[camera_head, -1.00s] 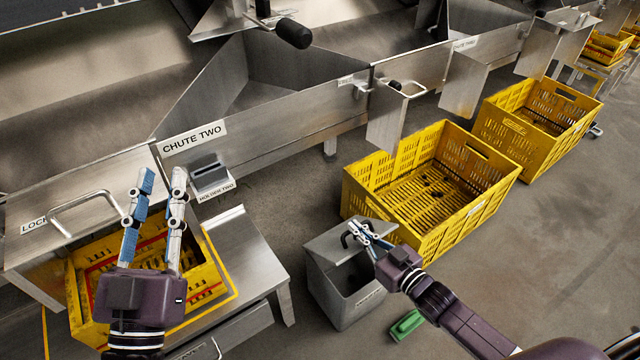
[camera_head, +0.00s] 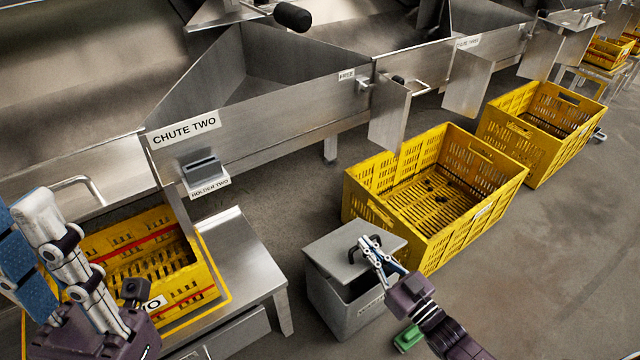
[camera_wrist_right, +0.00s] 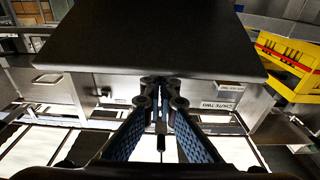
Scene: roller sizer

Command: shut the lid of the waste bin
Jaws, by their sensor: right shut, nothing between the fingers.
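The grey waste bin (camera_head: 340,312) stands on the floor at the lower middle of the head view. Its grey lid (camera_head: 332,250) is tilted, with a dark gap showing along the front right side. A black handle sits on the lid. My right gripper (camera_head: 368,246) is shut and empty, its fingertips at the lid's right part by the handle; contact is unclear. In the right wrist view, a large dark panel, seemingly the lid (camera_wrist_right: 155,35), fills the area beyond the shut fingers (camera_wrist_right: 162,82). My left gripper (camera_head: 22,205) is open at the lower left, away from the bin.
A yellow crate (camera_head: 480,212) stands close behind and right of the bin. A green object (camera_head: 408,338) lies on the floor by my right arm. Open floor lies to the right.

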